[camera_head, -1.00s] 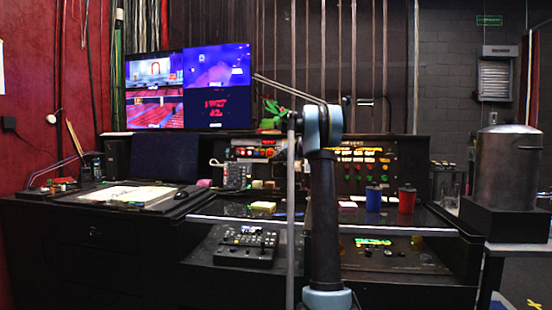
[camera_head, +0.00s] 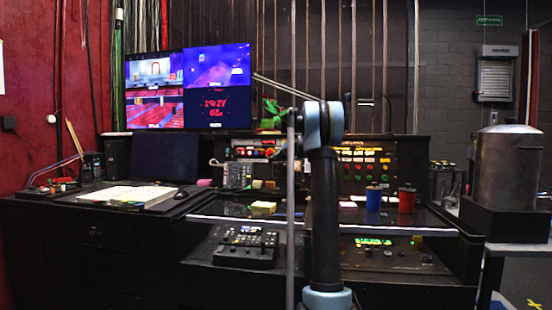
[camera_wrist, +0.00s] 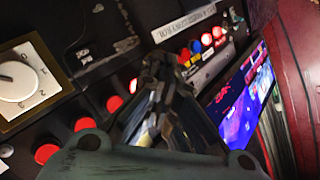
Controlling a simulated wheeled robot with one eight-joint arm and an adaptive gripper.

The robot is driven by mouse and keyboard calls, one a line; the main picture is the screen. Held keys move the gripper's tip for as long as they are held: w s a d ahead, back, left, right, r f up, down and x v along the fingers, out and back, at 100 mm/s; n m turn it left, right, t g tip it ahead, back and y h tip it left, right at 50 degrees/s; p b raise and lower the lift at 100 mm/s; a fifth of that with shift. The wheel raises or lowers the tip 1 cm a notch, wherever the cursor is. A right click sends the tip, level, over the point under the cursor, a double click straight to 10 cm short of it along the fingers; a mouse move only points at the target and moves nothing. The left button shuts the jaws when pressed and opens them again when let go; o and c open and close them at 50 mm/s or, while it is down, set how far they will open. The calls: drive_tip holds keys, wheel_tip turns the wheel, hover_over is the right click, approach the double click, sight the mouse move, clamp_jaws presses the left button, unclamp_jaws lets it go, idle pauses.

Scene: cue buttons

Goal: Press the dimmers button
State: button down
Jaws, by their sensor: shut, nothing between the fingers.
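In the head view, a black control panel with rows of small coloured buttons (camera_head: 365,168) stands at the back of the desk, behind my arm. Its labels are too small to read, so I cannot tell which button is the dimmers one. In the wrist view, my gripper (camera_wrist: 158,64) is shut and empty, close in front of the panel. A row of red buttons (camera_wrist: 84,124) runs diagonally past its fingers and is partly hidden by them. Smaller red, blue and white buttons (camera_wrist: 206,40) sit beyond the fingertips, near a white label strip (camera_wrist: 184,23). The head view does not show my fingertips.
A rotary dial (camera_wrist: 18,82) is at the left of the wrist view. Blue (camera_head: 373,198) and red (camera_head: 406,200) cylinders stand on the desk right of my arm. A small mixer (camera_head: 247,247) lies in front. A large monitor (camera_head: 188,87) stands behind.

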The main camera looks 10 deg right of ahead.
drive_tip(key=shift+s+a+r, duration=0.15)
drive_tip(key=shift+s+a, duration=0.1)
drive_tip(key=shift+s, duration=0.5)
drive_tip(key=shift+s+a+r, duration=0.1)
drive_tip(key=shift+s+a, duration=0.15)
drive_tip(key=shift+s, duration=0.55)
drive_tip(key=shift+s+a+r, duration=0.15)
drive_tip(key=shift+s+a, duration=0.1)
drive_tip(key=shift+s, duration=0.5)
drive_tip(key=s+a+f+n+g+h, duration=0.1)
drive_tip(key=s+a+f+g, duration=0.2)
drive_tip(key=s, duration=0.9)
drive_tip(key=s+a+f+n+g, duration=0.15)
drive_tip(key=s+f, duration=0.45)
drive_tip(key=s, duration=0.7)
drive_tip(key=s+a+f+n+g+h, duration=0.1)
drive_tip(key=s+a+f+g, duration=0.2)
drive_tip(key=s, duration=0.9)
drive_tip(key=s+d+f+g+h, duration=0.1)
drive_tip(key=s+d+f+h, duration=0.1)
drive_tip(key=s+f, duration=1)
drive_tip(key=s+d+f+g+h, duration=0.2)
drive_tip(key=s+d+f, duration=0.3)
drive_tip(key=s+f, duration=0.8)
drive_tip(key=s+h, duration=0.1)
drive_tip(key=s, duration=0.7)
drive_tip(key=shift+g, duration=0.25)
